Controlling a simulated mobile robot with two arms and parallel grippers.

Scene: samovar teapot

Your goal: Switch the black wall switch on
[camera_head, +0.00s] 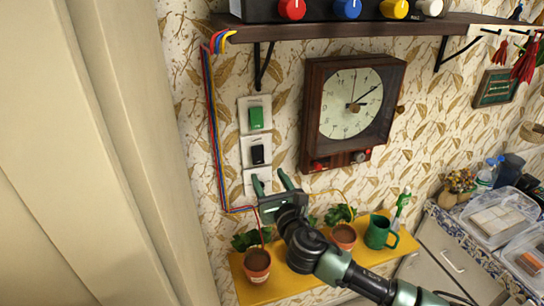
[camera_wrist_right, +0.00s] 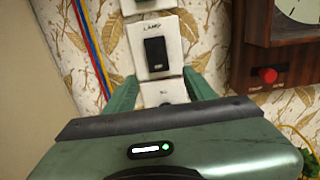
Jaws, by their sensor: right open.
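The black wall switch (camera_head: 258,154) is a black rocker on a white plate, in the middle of a vertical row of plates on the wall. In the right wrist view the black switch (camera_wrist_right: 155,48) is at upper centre, under the label "LAMP". My right gripper (camera_head: 272,178) is just below it, fingers pointing up, open and empty, apart from the switch. The right gripper's fingers (camera_wrist_right: 162,82) flank the lowest plate in the picture. That plate is partly hidden. My left gripper is not in view.
A green switch (camera_head: 256,117) is above the black one. Coloured cables (camera_head: 213,130) run down the left. A wooden clock box (camera_head: 353,108) hangs to the right. A yellow shelf (camera_head: 280,288) with pots and a green mug (camera_head: 380,232) lies below.

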